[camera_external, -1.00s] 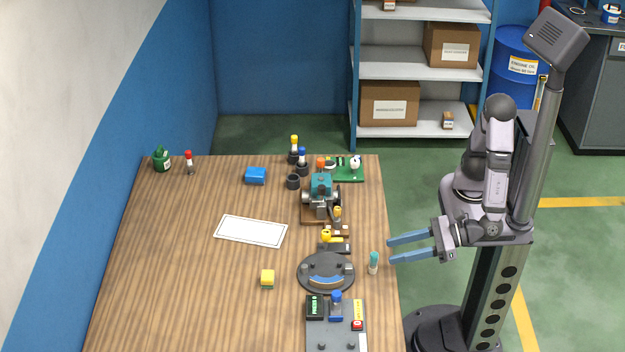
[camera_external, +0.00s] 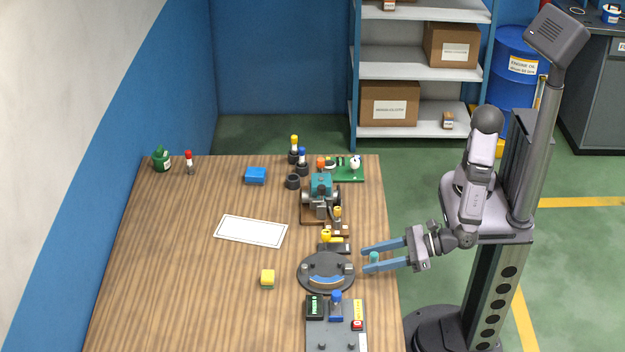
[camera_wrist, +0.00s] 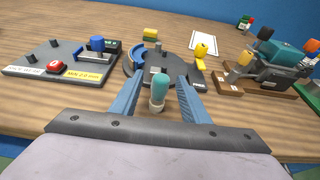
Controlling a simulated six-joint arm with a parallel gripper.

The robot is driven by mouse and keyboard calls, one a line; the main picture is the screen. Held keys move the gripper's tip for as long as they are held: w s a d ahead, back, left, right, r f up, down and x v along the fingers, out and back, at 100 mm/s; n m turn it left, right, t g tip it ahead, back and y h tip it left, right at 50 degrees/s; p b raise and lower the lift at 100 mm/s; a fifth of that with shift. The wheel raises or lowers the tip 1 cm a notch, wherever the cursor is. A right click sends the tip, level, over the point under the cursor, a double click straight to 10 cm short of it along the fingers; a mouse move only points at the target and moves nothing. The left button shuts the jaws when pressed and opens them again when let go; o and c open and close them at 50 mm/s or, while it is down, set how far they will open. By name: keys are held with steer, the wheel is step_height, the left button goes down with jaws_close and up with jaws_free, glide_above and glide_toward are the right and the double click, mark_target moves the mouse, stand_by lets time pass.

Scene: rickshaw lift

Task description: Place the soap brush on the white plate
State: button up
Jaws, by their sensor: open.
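The soap brush is most likely the small upright piece with a teal top and pale base (camera_wrist: 158,93), standing on the table near its right edge. In the external view its teal top (camera_external: 374,257) shows between my fingers. My gripper (camera_external: 365,260) is open, with one blue finger on each side of it. In the wrist view my gripper (camera_wrist: 160,90) also straddles it, and I see a gap on both sides. The white plate (camera_external: 251,230) is a flat rectangle lying empty on the middle-left of the table. It also shows at the back in the wrist view (camera_wrist: 203,42).
A round dark fixture (camera_external: 326,286) stands just left of my fingertips. A grey panel with buttons (camera_external: 345,335) is in front, and a teal machine (camera_external: 321,185) behind. The table around the plate is mostly clear.

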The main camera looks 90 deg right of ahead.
mark_target(376, 255)
jaws_close()
steer(key=shift+r, duration=0.1)
step_height(376, 255, up, 10)
steer(key=shift+f+p, duration=0.1)
steer(key=shift+p, duration=0.25)
stand_by(0.4)
